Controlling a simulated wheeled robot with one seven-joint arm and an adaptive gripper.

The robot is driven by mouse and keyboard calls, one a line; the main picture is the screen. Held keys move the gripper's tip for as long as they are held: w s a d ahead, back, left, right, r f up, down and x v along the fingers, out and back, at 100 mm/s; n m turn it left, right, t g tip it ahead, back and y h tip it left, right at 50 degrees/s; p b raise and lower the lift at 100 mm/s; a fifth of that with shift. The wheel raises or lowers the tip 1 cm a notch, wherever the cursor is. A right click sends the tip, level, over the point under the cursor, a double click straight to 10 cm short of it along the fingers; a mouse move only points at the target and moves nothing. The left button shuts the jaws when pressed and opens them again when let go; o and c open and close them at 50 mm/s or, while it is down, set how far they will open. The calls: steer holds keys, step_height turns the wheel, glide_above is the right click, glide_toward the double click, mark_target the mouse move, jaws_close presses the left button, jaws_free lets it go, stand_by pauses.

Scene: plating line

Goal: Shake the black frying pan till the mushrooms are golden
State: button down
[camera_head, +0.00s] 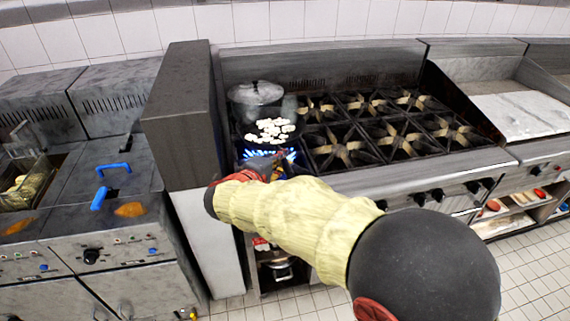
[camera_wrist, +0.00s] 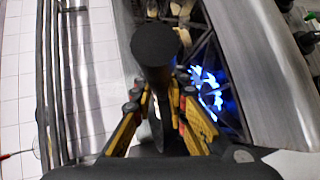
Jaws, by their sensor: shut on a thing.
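The black frying pan (camera_head: 252,148) is at the front left burner of the range, with pale, whitish mushroom slices (camera_head: 272,127) spread in it. No golden colour shows on them. Blue flame (camera_head: 283,155) burns at the pan's near edge, and it also shows in the wrist view (camera_wrist: 205,90). I cannot tell whether the pan rests on the grate or is slightly raised. My gripper (camera_head: 265,166) is at the pan's near side. In the wrist view, its yellow fingers (camera_wrist: 158,92) are shut on a dark handle with a round end (camera_wrist: 156,43). The pan's bowl is not clear there.
A lidded pot (camera_head: 257,93) stands right behind the pan. Empty burners (camera_head: 375,125) lie to the right. A tall dark divider (camera_head: 183,105) stands close on the left, with fryers and blue-handled baskets (camera_head: 113,168) beyond it. A shelf with pots (camera_head: 280,268) is below.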

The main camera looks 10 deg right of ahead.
mark_target(277, 147)
steer(key=shift+w+a+r+b, duration=0.15)
steer(key=shift+w+b, duration=0.15)
steer(key=shift+w, duration=1.35)
steer(key=shift+w+a+r+b, duration=0.15)
steer(key=shift+w+b, duration=0.15)
steer(key=shift+w, duration=1.3)
steer(key=shift+f, duration=0.15)
steer(key=shift+f+b, duration=3.7)
steer(key=shift+f, duration=2.65)
